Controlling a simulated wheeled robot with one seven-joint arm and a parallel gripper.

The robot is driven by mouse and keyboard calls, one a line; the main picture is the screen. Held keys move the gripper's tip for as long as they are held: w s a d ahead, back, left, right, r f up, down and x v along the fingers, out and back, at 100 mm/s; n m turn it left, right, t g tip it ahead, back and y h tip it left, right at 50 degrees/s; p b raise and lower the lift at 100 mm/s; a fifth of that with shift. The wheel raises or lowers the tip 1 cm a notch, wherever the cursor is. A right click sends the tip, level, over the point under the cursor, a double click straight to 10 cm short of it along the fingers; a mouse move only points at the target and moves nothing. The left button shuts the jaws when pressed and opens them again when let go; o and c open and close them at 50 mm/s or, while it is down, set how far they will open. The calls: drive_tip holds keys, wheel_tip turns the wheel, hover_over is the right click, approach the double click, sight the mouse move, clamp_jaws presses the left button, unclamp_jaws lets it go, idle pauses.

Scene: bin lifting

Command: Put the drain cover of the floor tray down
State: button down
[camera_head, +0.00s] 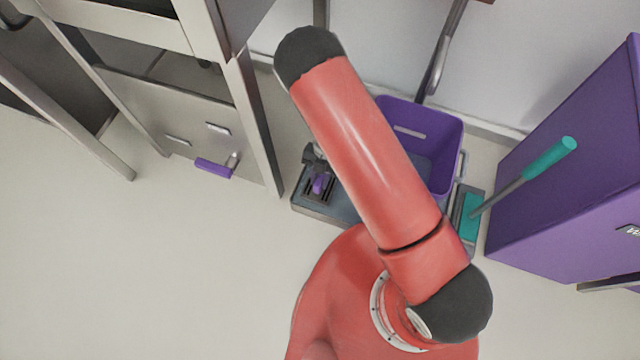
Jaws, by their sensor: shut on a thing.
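The floor tray (308,208) is a low blue-grey platform on the floor, partly hidden behind my red arm. The drain cover (320,184) is a small dark slotted piece with a purple part on it, at the tray's left end. My gripper (314,163) shows only in part, dark and small, left of my arm and right at the cover. It is shut on the drain cover. Its fingertips are hard to make out, and I cannot tell whether the cover touches the tray.
A purple bin (446,150) stands at the tray's right part, against the wall. A teal-handled tool (550,158) leans right of it, beside a large purple cabinet (570,185). A metal bench frame (254,125) stands close on the left. The floor at front left is clear.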

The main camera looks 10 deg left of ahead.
sight(320, 185)
drive_tip(key=shift+f+b, duration=0.4)
drive_tip(key=shift+f, duration=1.7)
drive_tip(key=shift+f, duration=0.2)
drive_tip(key=c, duration=1.2)
unclamp_jaws()
drive_tip(key=v, duration=0.4)
drive_tip(key=shift+w+f+p, duration=0.15)
drive_tip(key=shift+w+p, duration=0.05)
drive_tip(key=shift+p, duration=0.15)
drive_tip(key=w, duration=0.3)
drive_tip(key=w+d, duration=0.1)
drive_tip(key=w, duration=0.7)
drive_tip(key=shift+d+f, duration=0.1)
drive_tip(key=shift+d, duration=0.2)
drive_tip(key=shift+s, duration=0.1)
